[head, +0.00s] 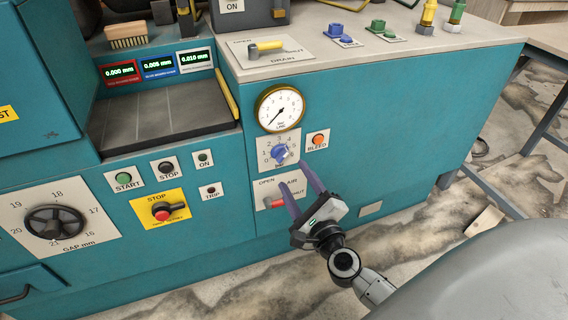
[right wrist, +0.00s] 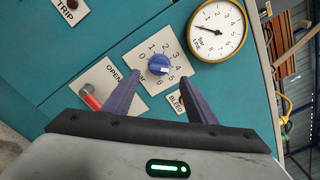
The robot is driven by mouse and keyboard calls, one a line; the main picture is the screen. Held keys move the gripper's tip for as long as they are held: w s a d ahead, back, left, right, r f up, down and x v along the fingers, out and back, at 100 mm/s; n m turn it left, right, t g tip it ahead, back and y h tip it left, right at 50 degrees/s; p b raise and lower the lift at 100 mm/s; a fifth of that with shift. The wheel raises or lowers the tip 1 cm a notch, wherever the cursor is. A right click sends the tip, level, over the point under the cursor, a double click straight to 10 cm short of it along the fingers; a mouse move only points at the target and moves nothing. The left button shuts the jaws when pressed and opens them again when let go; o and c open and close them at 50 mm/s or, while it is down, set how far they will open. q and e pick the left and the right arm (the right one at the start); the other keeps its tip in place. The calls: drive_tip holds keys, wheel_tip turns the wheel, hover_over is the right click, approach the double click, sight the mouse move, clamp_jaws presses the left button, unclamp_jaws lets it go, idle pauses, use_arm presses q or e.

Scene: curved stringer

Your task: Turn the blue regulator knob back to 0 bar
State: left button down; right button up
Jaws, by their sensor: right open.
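The blue regulator knob (head: 280,153) sits on a white dial plate marked 0 to 5 on the teal machine front. In the right wrist view, the knob (right wrist: 158,64) has a white mark on the side towards 4 and 5; its exact reading is unclear. My right gripper (head: 293,174) is open, its purple fingers pointing at the panel. In the wrist view, the fingertips (right wrist: 160,77) are spread either side of the knob, slightly below it, with visible gaps. The round pressure gauge (head: 280,108) is above the knob; its needle points lower left in the head view. My left gripper is not in view.
Close by are the orange BLEED button (head: 318,139) and the red-handled AIR valve (head: 277,203) below the knob. Further left are the START button (head: 123,179), a yellow STOP plate (head: 161,210) and a handwheel (head: 55,222). The machine's worktop (head: 350,52) juts above.

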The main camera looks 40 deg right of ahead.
sight(282, 157)
drive_tip(key=x, duration=0.8)
drive_tip(key=shift+a, duration=0.1)
drive_tip(key=shift+c, duration=0.3)
drive_tip(key=c, duration=1)
